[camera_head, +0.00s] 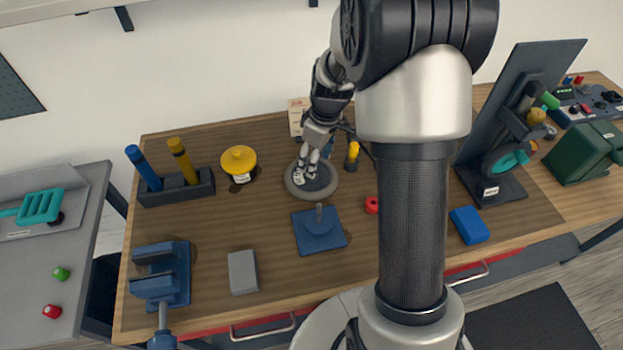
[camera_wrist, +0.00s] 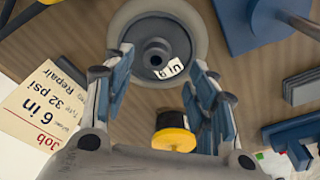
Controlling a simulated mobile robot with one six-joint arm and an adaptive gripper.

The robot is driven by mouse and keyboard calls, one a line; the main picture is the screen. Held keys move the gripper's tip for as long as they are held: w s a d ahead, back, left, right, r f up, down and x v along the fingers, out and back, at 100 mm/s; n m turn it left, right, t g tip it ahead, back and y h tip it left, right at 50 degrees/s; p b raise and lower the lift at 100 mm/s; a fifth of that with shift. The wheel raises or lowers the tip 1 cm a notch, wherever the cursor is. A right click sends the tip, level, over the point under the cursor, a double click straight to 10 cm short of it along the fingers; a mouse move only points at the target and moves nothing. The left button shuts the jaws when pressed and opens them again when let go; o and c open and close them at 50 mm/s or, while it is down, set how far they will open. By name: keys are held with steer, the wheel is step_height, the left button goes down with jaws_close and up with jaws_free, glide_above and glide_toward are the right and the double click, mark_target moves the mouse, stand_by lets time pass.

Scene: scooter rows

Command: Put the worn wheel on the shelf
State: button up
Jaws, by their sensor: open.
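A grey round disc with a raised dark hub and a small white label lies flat on the workbench; it looks like the worn wheel (camera_head: 322,190), and it also shows in the wrist view (camera_wrist: 192,32). Wear on it cannot be made out. My gripper (camera_head: 306,172) is open above the disc, its fingers pointing down. In the wrist view my gripper (camera_wrist: 158,68) has its fingers apart, with the hub between and beyond them. Whether they touch it I cannot tell. A pale shelf (camera_head: 60,10) on dark brackets runs along the wall at the upper left.
A job card (camera_wrist: 38,108) reading "6 in" stands beside the disc. A yellow-topped black piece (camera_head: 353,153) is close by. A tilted dark panel (camera_head: 525,80) rises at right.

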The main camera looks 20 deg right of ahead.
mark_target(325, 182)
steer(key=f+b, duration=0.1)
steer(key=f, duration=0.1)
steer(key=w+f+b, duration=0.1)
steer(key=f, duration=0.2)
steer(key=shift+w+a, duration=0.1)
steer(key=shift+r, duration=0.1)
steer(key=shift+c, duration=0.4)
jaws_close()
